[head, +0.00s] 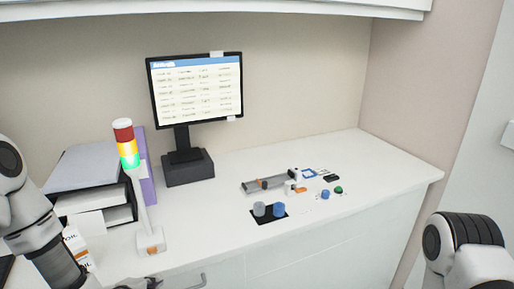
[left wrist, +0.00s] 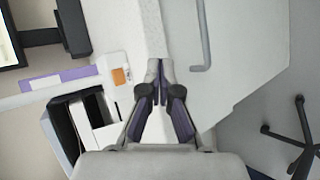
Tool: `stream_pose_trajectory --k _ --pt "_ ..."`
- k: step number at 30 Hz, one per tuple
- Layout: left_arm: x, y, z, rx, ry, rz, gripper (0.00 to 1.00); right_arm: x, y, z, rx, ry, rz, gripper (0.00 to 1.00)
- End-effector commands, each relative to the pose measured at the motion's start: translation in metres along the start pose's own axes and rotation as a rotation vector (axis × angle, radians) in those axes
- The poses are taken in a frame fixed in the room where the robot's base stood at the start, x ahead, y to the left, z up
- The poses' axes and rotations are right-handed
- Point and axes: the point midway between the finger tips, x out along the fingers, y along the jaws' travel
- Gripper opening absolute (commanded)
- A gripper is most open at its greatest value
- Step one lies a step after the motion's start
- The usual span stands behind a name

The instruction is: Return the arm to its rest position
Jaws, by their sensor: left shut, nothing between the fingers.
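My left arm comes in at the left of the head view, and its gripper (head: 140,284) shows only in part at the bottom edge, near the front of the white counter (head: 345,165). In the left wrist view the left gripper (left wrist: 160,68) has its fingertips together with nothing between them. It points along the counter's front edge, close to the base of the signal tower. My right arm shows at the lower right of the head view; its gripper is out of view.
A signal tower (head: 125,145), a paper tray (head: 85,170) and a monitor (head: 195,90) stand on the left part. A grey track (head: 268,184), a black pad with two caps (head: 283,218) and small parts lie mid-counter. A drawer handle (left wrist: 206,35) is on the front.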

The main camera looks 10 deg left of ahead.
Motion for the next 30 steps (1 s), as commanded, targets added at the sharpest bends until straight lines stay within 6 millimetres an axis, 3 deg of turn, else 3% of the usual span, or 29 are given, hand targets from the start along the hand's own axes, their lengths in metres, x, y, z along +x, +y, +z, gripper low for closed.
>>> stream_pose_trajectory --k 2,5,9,12,17,30 --pt "0.004 -0.038 0.011 0.052 -0.017 -0.085 0.0 0.0 0.0 0.0 0.0 0.0 0.0 0.4" --pt "0.0 -0.113 0.032 0.171 -0.053 -0.27 0.0 0.0 0.0 0.0 0.0 0.0 0.0 0.4" --pt "-0.041 -0.232 0.053 0.638 -0.209 -0.619 0.0 0.0 0.0 0.0 0.0 0.0 0.0 0.4" --pt "-0.078 -0.28 0.056 1.034 -0.411 -0.792 0.0 0.0 0.0 0.0 0.0 0.0 0.0 0.4" --pt "-0.099 -0.293 0.05 1.363 -0.629 -0.848 0.0 0.0 0.0 0.0 0.0 0.0 0.0 0.4" --pt "-0.099 -0.293 0.05 1.363 -0.629 -0.848 0.0 0.0 0.0 0.0 0.0 0.0 0.0 0.4"
